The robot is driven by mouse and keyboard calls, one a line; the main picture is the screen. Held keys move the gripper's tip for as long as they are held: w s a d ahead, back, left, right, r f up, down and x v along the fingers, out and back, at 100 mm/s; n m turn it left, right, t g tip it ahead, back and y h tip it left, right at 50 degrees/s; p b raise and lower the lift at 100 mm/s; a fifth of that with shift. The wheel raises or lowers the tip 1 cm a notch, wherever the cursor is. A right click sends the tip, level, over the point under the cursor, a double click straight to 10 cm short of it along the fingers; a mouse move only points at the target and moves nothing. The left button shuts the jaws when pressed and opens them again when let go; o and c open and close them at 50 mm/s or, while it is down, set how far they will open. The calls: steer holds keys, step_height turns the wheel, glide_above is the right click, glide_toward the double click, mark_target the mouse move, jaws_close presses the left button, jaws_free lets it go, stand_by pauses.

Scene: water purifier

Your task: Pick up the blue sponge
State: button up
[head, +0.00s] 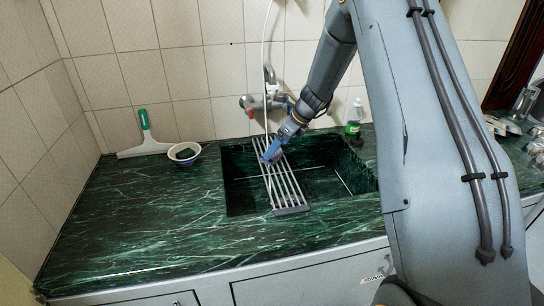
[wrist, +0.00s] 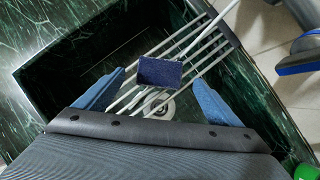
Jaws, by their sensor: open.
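The blue sponge (wrist: 160,70) is a dark blue block in the wrist view, lying on the bars of the metal rack (wrist: 215,36) over the sink. My gripper (wrist: 158,77) is open, with one blue finger on either side of the sponge and a gap on both sides. Its height above the sponge is hard to judge. In the head view my gripper (head: 271,154) points down at the rack (head: 291,211); I cannot make out the sponge there apart from the blue fingers.
The dark green sink (head: 335,178) lies under the rack. A faucet (head: 262,102) with a pale hose is behind it. A soap bottle (head: 354,119) stands to the right. A bowl (head: 184,161) and a squeegee (head: 147,146) are at left. The left counter front (head: 130,225) is clear.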

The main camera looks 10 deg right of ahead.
steer(key=x, duration=0.4)
steer(key=shift+p, duration=0.4)
steer(key=c, duration=1.2)
steer(key=shift+r+b, duration=0.5)
steer(key=shift+r, duration=0.3)
steer(key=s+d+b, duration=0.4)
steer(key=s+d, duration=0.8)
steer(key=shift+s+d, duration=0.35)
steer(key=shift+s, duration=0.05)
